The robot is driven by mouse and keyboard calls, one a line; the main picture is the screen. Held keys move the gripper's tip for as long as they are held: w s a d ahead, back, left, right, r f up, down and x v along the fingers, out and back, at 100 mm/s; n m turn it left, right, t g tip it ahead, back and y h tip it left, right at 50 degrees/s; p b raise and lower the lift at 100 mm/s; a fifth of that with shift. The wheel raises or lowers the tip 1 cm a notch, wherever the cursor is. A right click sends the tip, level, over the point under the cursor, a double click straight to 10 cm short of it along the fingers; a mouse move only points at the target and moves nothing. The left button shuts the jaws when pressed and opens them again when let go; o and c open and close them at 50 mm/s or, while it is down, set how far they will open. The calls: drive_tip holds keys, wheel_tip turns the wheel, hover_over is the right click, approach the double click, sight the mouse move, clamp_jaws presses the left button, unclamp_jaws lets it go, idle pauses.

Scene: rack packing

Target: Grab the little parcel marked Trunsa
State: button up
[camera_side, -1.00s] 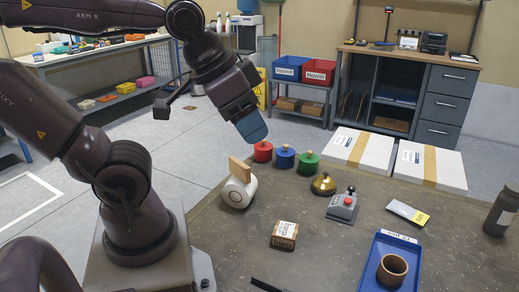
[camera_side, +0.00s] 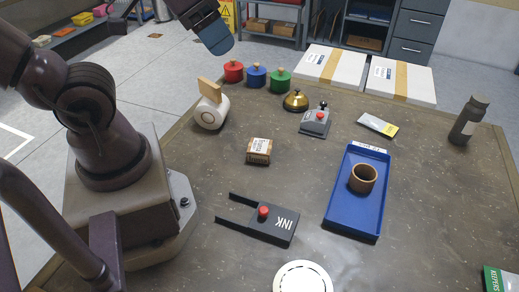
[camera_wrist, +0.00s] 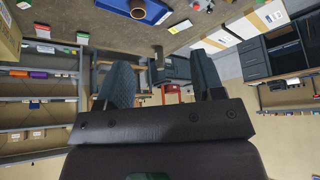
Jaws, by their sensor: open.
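The little parcel (camera_side: 259,151) is a small brown box with a white label on top, lying on the table in the side view. Its small lettering seems to read Trunsa. My gripper (camera_side: 219,42) is high beyond the parcel, over the table's far left, well apart from it and empty. In the wrist view my gripper (camera_wrist: 165,78) has its two fingers spread with nothing between them. I cannot make out the parcel in the wrist view.
Around the parcel are a white roll with a wooden block (camera_side: 212,112), a black INK holder (camera_side: 279,227), a blue tray (camera_side: 340,218) with a brown cup (camera_side: 363,178), a grey button box (camera_side: 315,123) and a brass bell (camera_side: 295,101). Coloured pots (camera_side: 256,76) stand behind.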

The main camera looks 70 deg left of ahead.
drive_tip(key=o, duration=0.5)
drive_tip(key=shift+c, duration=0.2)
drive_tip(key=m+g+y, duration=0.2)
drive_tip(key=m+y, duration=1.1)
drive_tip(key=m, duration=0.9)
approach(260, 148)
drive_tip(key=s+r, duration=0.1)
drive_tip(key=s, duration=0.1)
drive_tip(key=s+a, duration=0.1)
drive_tip(key=s, duration=0.2)
drive_tip(key=s+r, duration=0.1)
drive_tip(key=s, duration=0.2)
drive_tip(key=shift+a+r, duration=0.3)
drive_tip(key=w+m+t, duration=0.1)
drive_tip(key=w+d+f+m+t+h, duration=0.1)
drive_tip(key=w+t, duration=0.1)
drive_tip(key=shift+w+d+f+m+t+h, duration=0.15)
drive_tip(key=shift+d+f+m+t+h, duration=0.15)
drive_tip(key=shift+d+f+m, duration=0.1)
drive_tip(key=shift+w+d, duration=0.1)
drive_tip(key=shift+w, duration=0.25)
drive_tip(key=x, duration=1.2)
drive_tip(key=shift+w+a+f, duration=0.1)
drive_tip(key=shift+w+a, duration=0.1)
drive_tip(key=shift+w, duration=0.15)
